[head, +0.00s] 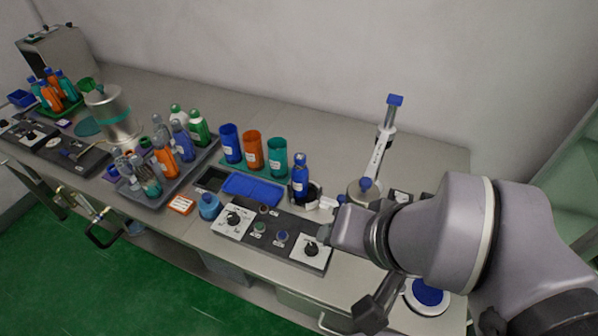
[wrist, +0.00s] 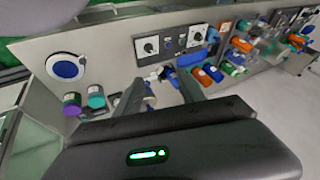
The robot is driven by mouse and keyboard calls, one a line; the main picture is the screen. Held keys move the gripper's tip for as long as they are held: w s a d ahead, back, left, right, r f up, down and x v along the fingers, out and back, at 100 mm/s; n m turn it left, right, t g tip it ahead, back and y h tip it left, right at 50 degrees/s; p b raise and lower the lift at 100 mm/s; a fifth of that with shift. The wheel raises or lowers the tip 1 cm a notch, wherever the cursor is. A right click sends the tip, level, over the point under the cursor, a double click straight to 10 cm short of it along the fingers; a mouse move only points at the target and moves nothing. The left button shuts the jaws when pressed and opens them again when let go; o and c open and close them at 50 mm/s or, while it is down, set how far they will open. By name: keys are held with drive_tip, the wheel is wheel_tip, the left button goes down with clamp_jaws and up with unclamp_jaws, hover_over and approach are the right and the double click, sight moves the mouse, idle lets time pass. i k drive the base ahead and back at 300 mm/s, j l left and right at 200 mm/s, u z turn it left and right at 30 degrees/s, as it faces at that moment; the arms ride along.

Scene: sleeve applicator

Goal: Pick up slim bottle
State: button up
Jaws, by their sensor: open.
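A slim blue bottle (head: 300,178) with a pale label stands upright in a dark holder (head: 314,191), behind the control panel. In the wrist view a blue shape that may be this bottle (wrist: 173,77) is partly hidden near one finger. My gripper (wrist: 158,88) is open, with its two dark fingers apart and no object clearly held between them. In the head view my wrist hides most of the gripper, which is to the right of the bottle and nearer the front edge. Other bottles, such as an orange one (head: 165,157), stand in a grey tray (head: 205,154).
The control panel (head: 272,235) with dials lies in front of the bottle. Blue, orange (head: 253,150) and teal cups stand to its left, beside a blue tray (head: 254,188). A stand with a blue top (head: 395,100) rises to the right. The counter behind the bottle is clear.

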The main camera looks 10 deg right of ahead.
sight(300, 173)
drive_tip(key=i+j+z, duration=0.2)
drive_tip(key=j, duration=0.2)
drive_tip(key=j+z, duration=0.2)
drive_tip(key=j, duration=0.15)
drive_tip(key=i+j+z, duration=0.2)
drive_tip(key=j, duration=0.25)
drive_tip(key=k, duration=0.05)
